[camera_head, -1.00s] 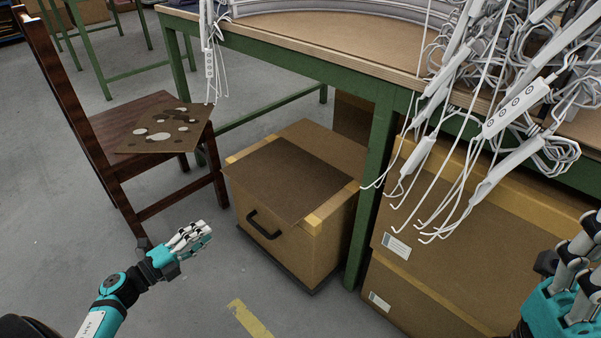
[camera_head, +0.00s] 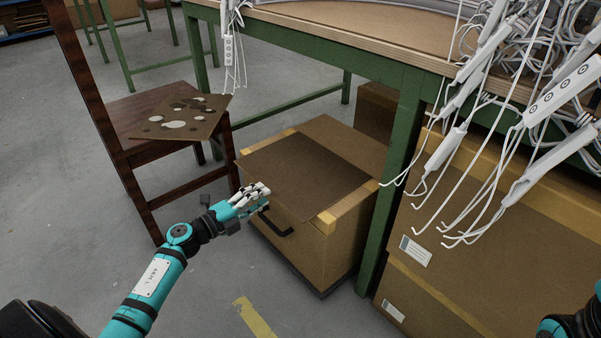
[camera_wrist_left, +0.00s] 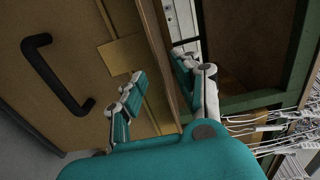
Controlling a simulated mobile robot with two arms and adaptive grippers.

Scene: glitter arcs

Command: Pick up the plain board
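The plain board (camera_head: 305,172), a flat dark brown sheet, lies on top of the cardboard box (camera_head: 320,245) and reaches a little past its left side. My left gripper (camera_head: 262,190) is at the board's near left edge, above the box's black handle (camera_head: 276,224). In the left wrist view its fingers (camera_wrist_left: 158,78) stand apart on either side of the board's thin edge (camera_wrist_left: 156,40). I cannot tell whether they touch it. Another board, spotted with holes or patches (camera_head: 182,118), lies on the wooden chair (camera_head: 150,160). My right gripper is out of view.
A green-framed table (camera_head: 400,150) stands behind and right of the box, one leg close to it. White cables and power strips (camera_head: 470,130) hang from the table. Larger cardboard boxes (camera_head: 480,230) stand at right. The floor in front is clear.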

